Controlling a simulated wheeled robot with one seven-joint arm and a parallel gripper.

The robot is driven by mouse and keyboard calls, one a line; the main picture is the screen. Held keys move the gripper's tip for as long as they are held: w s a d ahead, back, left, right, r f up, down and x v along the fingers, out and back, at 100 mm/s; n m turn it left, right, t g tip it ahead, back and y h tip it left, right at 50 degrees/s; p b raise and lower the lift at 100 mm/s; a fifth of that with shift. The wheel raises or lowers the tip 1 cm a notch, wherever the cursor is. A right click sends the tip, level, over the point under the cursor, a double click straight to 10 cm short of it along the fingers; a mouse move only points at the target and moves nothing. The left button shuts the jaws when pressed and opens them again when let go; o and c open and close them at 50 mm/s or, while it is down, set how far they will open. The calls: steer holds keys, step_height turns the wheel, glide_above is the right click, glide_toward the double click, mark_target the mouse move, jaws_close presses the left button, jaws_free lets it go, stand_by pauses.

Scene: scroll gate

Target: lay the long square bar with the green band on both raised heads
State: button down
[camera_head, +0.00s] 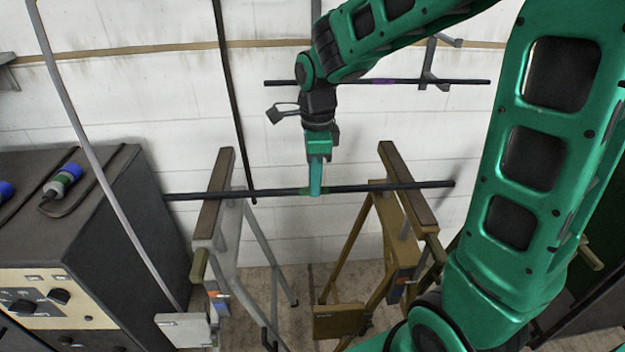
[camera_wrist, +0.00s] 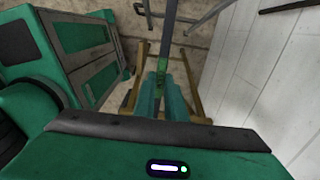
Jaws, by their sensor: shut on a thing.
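The long dark square bar (camera_head: 350,188) runs nearly level across the head view, its left end beside the black cabinet. Its green band (camera_wrist: 159,88) is at my fingers. My gripper (camera_head: 315,190) points down and is shut on the bar near its middle. In the head view the bar crosses in front of the tops of the left raised head (camera_head: 206,222) and the right raised head (camera_head: 394,163). I cannot tell whether it touches them or hovers just above. In the wrist view the bar runs upward from my fingers (camera_wrist: 160,98).
A second dark bar with a purple band (camera_head: 383,81) is on wall brackets behind. Thin slanting poles (camera_head: 232,90) cross the left side. Floor shows between the stands.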

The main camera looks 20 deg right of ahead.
steer(key=shift+f, duration=0.15)
stand_by(0.4)
steer(key=c, duration=1.7)
jaws_free()
step_height(320, 180, up, 11)
steer(key=shift+d+f, duration=0.15)
steer(key=s+d+f+n, duration=0.2)
steer(key=s+d+n, duration=0.3)
steer(key=s, duration=0.2)
steer(key=s+d+f+n, duration=0.3)
steer(key=s+d, duration=0.3)
steer(key=s, duration=0.2)
steer(key=s+d+f+n, duration=0.2)
steer(key=s+d+n, duration=0.3)
steer(key=s+n, duration=0.1)
steer(key=shift+s+d+f+n, duration=0.15)
steer(key=shift+s+d, duration=0.05)
steer(key=shift+s, duration=0.2)
steer(key=shift+s+d+f+n, duration=0.15)
steer(key=shift+s, duration=0.2)
steer(key=shift+s+d+f+n, duration=0.1)
steer(key=shift+s+f+n, duration=0.1)
steer(key=shift+s+n, duration=0.15)
